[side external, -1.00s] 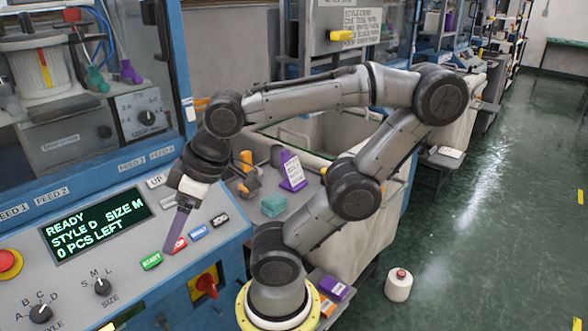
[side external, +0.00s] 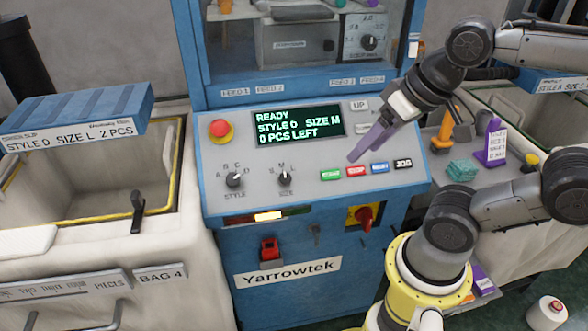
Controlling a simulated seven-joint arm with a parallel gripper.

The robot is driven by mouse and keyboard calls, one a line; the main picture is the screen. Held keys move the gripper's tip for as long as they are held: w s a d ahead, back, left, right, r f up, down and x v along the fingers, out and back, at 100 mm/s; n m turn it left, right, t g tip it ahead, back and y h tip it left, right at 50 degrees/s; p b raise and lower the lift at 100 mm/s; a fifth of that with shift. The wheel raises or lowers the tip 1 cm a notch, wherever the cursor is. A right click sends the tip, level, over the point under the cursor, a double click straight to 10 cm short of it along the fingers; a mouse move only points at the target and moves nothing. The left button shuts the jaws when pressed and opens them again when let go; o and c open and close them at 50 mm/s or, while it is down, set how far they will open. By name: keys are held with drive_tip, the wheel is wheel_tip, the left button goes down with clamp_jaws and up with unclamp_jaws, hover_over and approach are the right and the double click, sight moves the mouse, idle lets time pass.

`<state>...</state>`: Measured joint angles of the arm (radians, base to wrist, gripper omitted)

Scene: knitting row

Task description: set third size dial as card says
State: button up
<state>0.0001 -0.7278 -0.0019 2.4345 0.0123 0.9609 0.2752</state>
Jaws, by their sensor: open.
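The size dial (side external: 285,178) is a black knob on the grey panel, marked S, M, L; its pointer looks about upward, near M. The green-lettered display (side external: 298,123) reads READY, STYLE D, SIZE M, 0 PCS LEFT. A card (side external: 75,137) on the blue box at left reads STYLE D, SIZE L, 2 PCS. A small white card (side external: 497,147) on a purple stand at right is too small to read surely. My gripper (side external: 354,156), with purple fingers, is open and empty, over the panel right of the dial, above the coloured buttons. Which machine counts as third is unclear.
The style dial (side external: 235,180) sits left of the size dial. A red stop button (side external: 220,128) is at the panel's upper left. Green, red, blue and black buttons (side external: 366,169) line the right. A red rotary switch (side external: 364,214) is below. A cone (side external: 548,312) stands on the floor.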

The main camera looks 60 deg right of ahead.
drive_tip(key=w+r+m+g, duration=0.2)
drive_tip(key=w+r+m, duration=0.2)
drive_tip(key=w+m, duration=0.25)
drive_tip(key=m+g, duration=0.2)
hover_over(285, 177)
drive_tip(key=s, duration=0.1)
wheel_tip(285, 177, down, 5)
drive_tip(key=shift+n+y, duration=0.25)
drive_tip(key=shift+y, duration=0.05)
drive_tip(key=f, duration=1.3)
drive_tip(key=shift+w, duration=0.4)
drive_tip(key=shift+r, duration=0.1)
clamp_jaws()
